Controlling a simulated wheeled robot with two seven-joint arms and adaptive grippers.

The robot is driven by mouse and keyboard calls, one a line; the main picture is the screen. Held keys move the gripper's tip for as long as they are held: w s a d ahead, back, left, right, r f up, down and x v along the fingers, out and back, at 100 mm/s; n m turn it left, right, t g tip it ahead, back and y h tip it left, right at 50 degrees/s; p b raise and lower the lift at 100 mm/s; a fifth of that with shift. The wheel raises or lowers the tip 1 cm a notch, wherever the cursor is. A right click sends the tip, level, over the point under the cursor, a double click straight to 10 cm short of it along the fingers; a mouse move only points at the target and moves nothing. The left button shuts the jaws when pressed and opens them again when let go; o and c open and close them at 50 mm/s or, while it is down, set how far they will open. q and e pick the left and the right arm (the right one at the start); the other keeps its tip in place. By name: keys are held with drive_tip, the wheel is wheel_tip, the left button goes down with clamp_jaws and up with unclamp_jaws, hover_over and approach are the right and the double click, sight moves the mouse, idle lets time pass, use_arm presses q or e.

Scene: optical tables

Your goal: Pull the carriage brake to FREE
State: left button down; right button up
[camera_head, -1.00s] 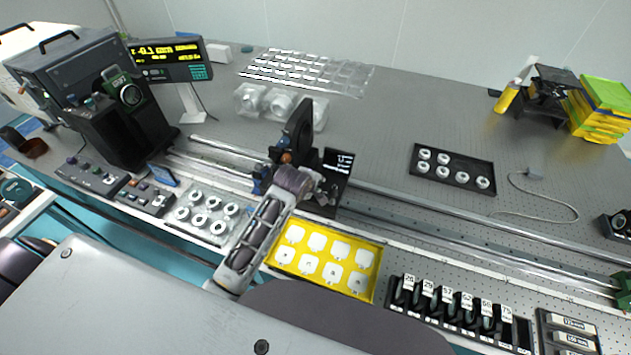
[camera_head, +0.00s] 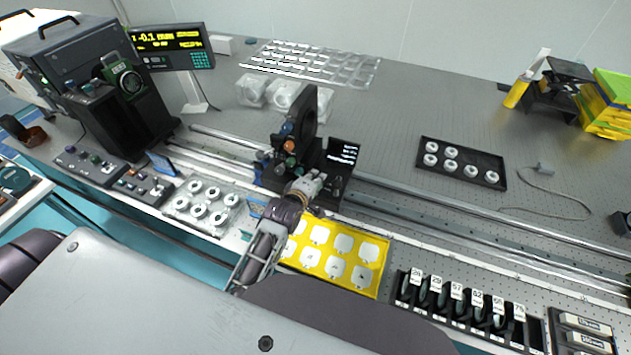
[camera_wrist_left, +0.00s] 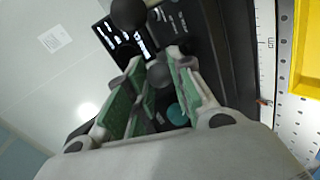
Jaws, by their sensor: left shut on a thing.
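The black carriage (camera_head: 283,168) with its upright round holder (camera_head: 304,112) and small lit panel (camera_head: 343,151) sits on the long rails. My left gripper (camera_head: 308,186) is at the carriage's front side. In the left wrist view its green-padded fingers (camera_wrist_left: 157,92) are around a grey round knob (camera_wrist_left: 161,75), which I take to be the brake's handle, and are shut on it. A darker ball knob (camera_wrist_left: 128,13) stands beyond the fingertips. A teal round part (camera_wrist_left: 178,114) shows below, between the fingers. The brake's marking is not readable. My right gripper is not in view.
A yellow tray (camera_head: 384,268) of white pieces lies close in front of the carriage. A clear tray of rings (camera_head: 201,206) is to its left. A rack of labelled holders (camera_head: 465,306) stands front right. The rails (camera_head: 440,207) right of the carriage look clear.

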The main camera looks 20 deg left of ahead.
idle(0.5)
use_arm(q)
drive_tip(key=c, duration=1.2)
unclamp_jaws()
drive_tip(key=shift+s, duration=0.1)
drive_tip(key=shift+s, duration=0.1)
drive_tip(key=v, duration=1.1)
drive_tip(key=shift+s, duration=0.35)
drive_tip(key=shift+r, duration=0.1)
